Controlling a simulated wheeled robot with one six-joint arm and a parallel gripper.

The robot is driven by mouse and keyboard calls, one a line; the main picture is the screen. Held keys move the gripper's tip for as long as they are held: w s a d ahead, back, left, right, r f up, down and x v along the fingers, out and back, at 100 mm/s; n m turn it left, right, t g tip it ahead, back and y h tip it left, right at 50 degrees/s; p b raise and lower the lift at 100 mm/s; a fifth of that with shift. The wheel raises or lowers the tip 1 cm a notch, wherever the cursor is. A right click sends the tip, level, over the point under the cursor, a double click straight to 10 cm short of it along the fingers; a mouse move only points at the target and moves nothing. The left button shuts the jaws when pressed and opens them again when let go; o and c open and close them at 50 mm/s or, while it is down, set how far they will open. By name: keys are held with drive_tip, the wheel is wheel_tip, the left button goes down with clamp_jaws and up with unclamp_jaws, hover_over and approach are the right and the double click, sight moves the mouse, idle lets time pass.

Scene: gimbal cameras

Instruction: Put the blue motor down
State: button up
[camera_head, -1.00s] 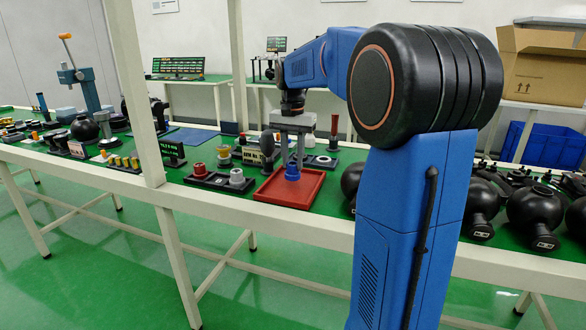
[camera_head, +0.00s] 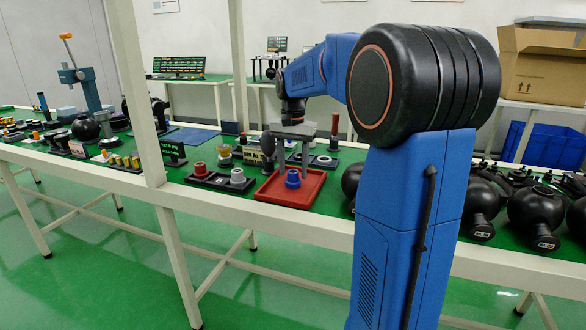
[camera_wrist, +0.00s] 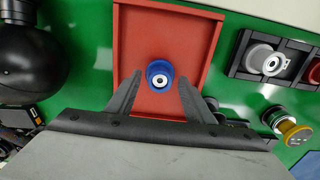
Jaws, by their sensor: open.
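The blue motor (camera_head: 293,179) stands in the red tray (camera_head: 276,194) on the green bench top. In the wrist view the blue motor (camera_wrist: 160,74) has a white and grey round top and lies inside the red tray (camera_wrist: 190,30). My gripper (camera_head: 293,160) is just above the motor. In the wrist view my gripper (camera_wrist: 159,88) is open, with one dark finger on either side and a gap between each finger and the motor. The motor's underside is hidden.
A dark holder (camera_head: 216,180) with a red motor (camera_head: 199,169) and a grey motor (camera_head: 237,175) stands left of the tray. Several black round housings (camera_head: 535,208) stand to the right. A black sphere (camera_wrist: 28,45) is beside the tray in the wrist view.

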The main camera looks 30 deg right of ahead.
sight(293, 173)
wheel_tip(293, 173, up, 12)
idle(0.5)
drive_tip(key=s+a+f+n+t, duration=0.1)
drive_tip(key=s+a+f+n, duration=0.2)
drive_tip(key=s, duration=0.7)
drive_tip(key=s+a+f+n+t, duration=0.2)
drive_tip(key=s+a+f+n, duration=0.2)
drive_tip(key=s+a+f, duration=0.3)
drive_tip(key=s+a+f+n+t, duration=0.1)
drive_tip(key=s+a+f+n, duration=0.2)
drive_tip(key=s+f, duration=0.8)
drive_tip(key=s+a, duration=0.2)
drive_tip(key=shift+a+t, duration=0.4)
drive_tip(key=shift+s, duration=0.1)
